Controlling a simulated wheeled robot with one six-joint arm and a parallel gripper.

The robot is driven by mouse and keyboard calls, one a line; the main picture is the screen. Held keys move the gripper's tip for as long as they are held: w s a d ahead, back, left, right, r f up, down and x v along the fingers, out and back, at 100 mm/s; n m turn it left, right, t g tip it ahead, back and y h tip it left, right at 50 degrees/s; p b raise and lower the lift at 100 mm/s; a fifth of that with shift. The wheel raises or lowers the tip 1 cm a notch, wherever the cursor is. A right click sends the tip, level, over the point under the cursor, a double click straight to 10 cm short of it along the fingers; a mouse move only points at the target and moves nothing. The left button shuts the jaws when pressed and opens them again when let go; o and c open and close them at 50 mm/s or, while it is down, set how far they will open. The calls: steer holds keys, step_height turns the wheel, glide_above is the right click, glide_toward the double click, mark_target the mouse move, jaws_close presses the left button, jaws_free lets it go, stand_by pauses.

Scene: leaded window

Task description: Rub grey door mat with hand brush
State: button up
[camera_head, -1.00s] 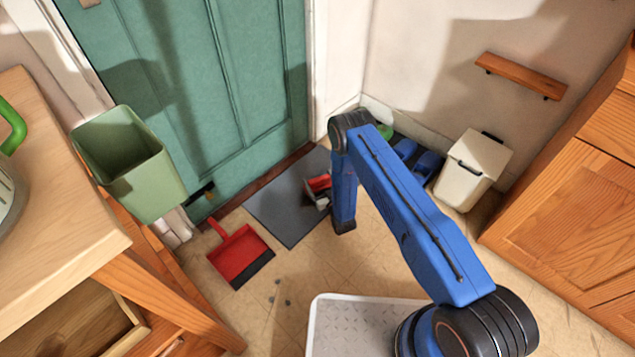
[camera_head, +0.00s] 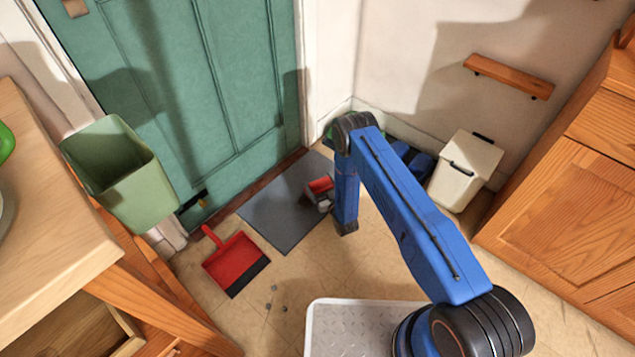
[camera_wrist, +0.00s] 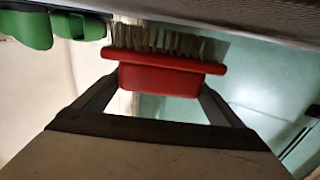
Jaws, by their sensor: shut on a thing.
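The grey door mat (camera_head: 277,215) lies flat on the floor in front of the green door. The hand brush (camera_head: 319,186) is red and sits over the right part of the mat, partly hidden by my arm. In the wrist view the brush (camera_wrist: 165,72) has a red block and pale bristles, which point toward a grey surface along the top edge of that view. Whether the bristles touch it I cannot tell. My gripper (camera_wrist: 160,85) is shut on the brush, with one finger at each end of its red block.
A red dustpan (camera_head: 237,262) lies on the floor left of the mat. A white lidded bin (camera_head: 463,175) and blue shoes (camera_head: 412,160) stand right of my arm. A few small grey bits (camera_head: 274,288) lie below the dustpan.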

mark_target(315, 187)
steer(key=shift+s+a+f, duration=0.15)
steer(key=shift+s+a, duration=0.25)
steer(key=shift+s, duration=0.4)
steer(key=shift+s+a+f, duration=0.15)
steer(key=shift+s+a, duration=0.25)
steer(key=shift+s, duration=0.35)
steer(key=shift+s+a+r, duration=0.2)
steer(key=shift+s+a, duration=0.9)
steer(key=shift+s, duration=0.2)
steer(key=shift+s+a+r, duration=0.2)
steer(key=shift+s+a, duration=0.9)
steer(key=shift+s, duration=0.15)
steer(key=shift+s+a+f, duration=0.15)
steer(key=shift+s+a, duration=0.65)
steer(key=shift+s, duration=0.25)
steer(key=shift+s+a+f, duration=0.1)
steer(key=shift+s+a, duration=0.7)
steer(key=shift+s, duration=0.2)
steer(key=shift+s+a+f, duration=0.15)
steer(key=shift+s+a, duration=0.3)
steer(key=shift+s, duration=0.25)
steer(key=shift+a+r, duration=0.1)
steer(key=shift+r, duration=0.55)
steer(key=shift+w+r, duration=0.1)
steer(key=shift+r, duration=2.35)
